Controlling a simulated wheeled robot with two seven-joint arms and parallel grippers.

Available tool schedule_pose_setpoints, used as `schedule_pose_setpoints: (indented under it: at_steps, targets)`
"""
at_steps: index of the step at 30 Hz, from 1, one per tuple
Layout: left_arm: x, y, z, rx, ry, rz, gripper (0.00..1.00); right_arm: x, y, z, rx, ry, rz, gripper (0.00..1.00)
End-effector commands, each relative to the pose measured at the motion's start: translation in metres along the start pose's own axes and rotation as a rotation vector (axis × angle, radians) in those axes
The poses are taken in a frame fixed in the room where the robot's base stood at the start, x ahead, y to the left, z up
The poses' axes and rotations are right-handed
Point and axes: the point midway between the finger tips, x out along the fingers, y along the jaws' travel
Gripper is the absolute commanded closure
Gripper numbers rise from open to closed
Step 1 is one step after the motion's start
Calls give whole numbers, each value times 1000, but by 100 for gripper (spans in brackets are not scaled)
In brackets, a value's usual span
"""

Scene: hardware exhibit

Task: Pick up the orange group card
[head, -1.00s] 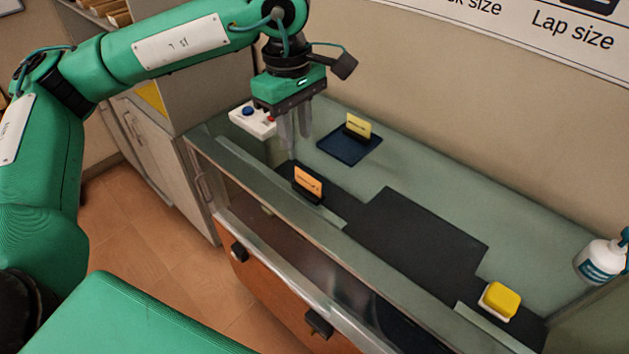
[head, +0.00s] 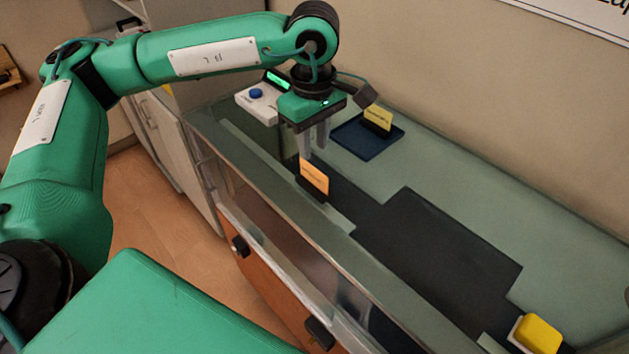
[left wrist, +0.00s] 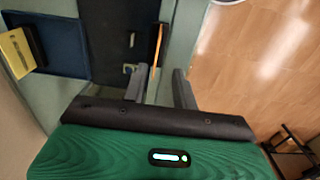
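The orange group card (head: 314,176) stands upright in a small black holder (head: 311,192) on the dark mat of the counter. My left gripper (head: 313,151) points down just above and behind the card, its two fingers apart and empty. In the left wrist view the card (left wrist: 157,45) shows nearly edge-on, beyond the open fingers (left wrist: 160,92) and roughly in line with the gap between them. The fingers do not appear to touch it. My right gripper is not in view.
A yellow card (head: 378,118) stands in a holder on a dark blue tray (head: 358,137) behind. A white box with a blue button (head: 256,93) stands at the back left. A yellow block (head: 539,334) is at the front right. A glass panel edges the counter's front.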

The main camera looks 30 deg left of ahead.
Motion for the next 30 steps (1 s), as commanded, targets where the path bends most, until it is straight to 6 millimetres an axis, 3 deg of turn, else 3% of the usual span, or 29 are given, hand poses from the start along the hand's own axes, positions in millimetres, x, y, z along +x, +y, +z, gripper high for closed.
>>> schedule_pose_setpoints:
  at_steps: [6,14,21,30]
  targets:
    - [32,0,0,0,-1,-2,72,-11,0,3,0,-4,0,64]
    - [49,1,0,0,0,-3,72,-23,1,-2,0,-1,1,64]
    - [82,3,1,-1,-1,-3,72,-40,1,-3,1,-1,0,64]
    - [92,4,1,0,-1,0,72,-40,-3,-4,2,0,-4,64]
